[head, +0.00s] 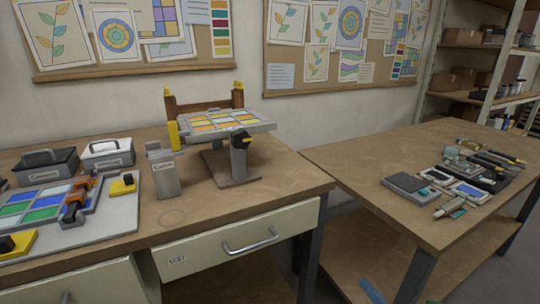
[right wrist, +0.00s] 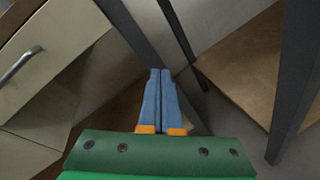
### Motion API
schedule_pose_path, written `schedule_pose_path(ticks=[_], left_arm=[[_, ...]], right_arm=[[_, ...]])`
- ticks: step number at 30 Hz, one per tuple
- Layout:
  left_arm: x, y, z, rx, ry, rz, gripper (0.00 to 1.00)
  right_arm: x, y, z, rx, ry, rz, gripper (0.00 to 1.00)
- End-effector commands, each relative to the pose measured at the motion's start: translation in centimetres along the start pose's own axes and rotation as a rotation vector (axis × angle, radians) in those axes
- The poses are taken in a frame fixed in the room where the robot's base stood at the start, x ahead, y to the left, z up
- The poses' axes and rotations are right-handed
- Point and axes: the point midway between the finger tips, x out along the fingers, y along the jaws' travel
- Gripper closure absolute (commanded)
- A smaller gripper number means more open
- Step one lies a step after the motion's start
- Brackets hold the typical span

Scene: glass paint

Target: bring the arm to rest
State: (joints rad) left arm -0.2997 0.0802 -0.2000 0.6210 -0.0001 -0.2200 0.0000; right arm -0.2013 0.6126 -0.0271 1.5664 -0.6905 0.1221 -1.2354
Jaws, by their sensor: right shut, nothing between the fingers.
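My right gripper (right wrist: 158,74) shows in the right wrist view with its two blue fingers side by side and touching. It is shut and holds nothing. It points down into the gap between the workbench and the side table, clear of both. In the head view only a blue piece of the right gripper (head: 372,291) shows at the bottom edge, in front of the side table's lower part. My left gripper is in neither view.
The workbench (head: 290,185) carries a tilted stand with a coloured glass panel (head: 225,123), lidded boxes (head: 108,152) and a board of coloured panes. Its drawer (head: 240,245) is closed. The side table (head: 350,160) holds tools at its right. Table legs flank the gap.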

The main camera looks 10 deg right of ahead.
Motion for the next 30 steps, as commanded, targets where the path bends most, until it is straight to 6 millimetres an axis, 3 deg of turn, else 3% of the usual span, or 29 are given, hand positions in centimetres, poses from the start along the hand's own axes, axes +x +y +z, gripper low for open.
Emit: schedule_pose_path(ticks=[1,3,7,9,12,19,21,24,27,30], left_arm=[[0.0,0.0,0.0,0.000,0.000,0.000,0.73],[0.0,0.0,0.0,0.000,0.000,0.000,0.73],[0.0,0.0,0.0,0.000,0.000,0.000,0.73],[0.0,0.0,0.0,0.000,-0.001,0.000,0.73],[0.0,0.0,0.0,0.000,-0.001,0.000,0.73],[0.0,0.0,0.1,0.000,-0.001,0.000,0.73],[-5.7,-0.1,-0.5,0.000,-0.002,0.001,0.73],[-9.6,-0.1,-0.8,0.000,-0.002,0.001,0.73],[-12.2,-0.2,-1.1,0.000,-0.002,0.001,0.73],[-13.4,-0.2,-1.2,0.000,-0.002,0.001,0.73]], right_arm=[[-0.8,-3.8,-3.9,0.257,0.031,-0.127,1.00],[-2.8,-8.3,-9.7,0.622,0.046,-0.318,1.00],[-8.7,-13.2,-20.7,1.187,0.002,-0.676,1.00],[-12.4,-14.2,-25.8,1.414,-0.051,-0.856,1.00],[-17.4,-14.4,-31.7,1.661,-0.149,-1.089,1.00],[-28.7,-11.3,-41.7,2.010,-0.459,-1.577,1.00],[-29.4,-8.2,-36.8,2.011,-0.460,-1.562,1.00],[-30.0,-6.0,-33.6,2.009,-0.457,-1.559,1.00],[-30.5,-4.5,-31.5,2.008,-0.456,-1.557,1.00],[-30.7,-3.8,-30.5,2.007,-0.455,-1.555,1.00]])
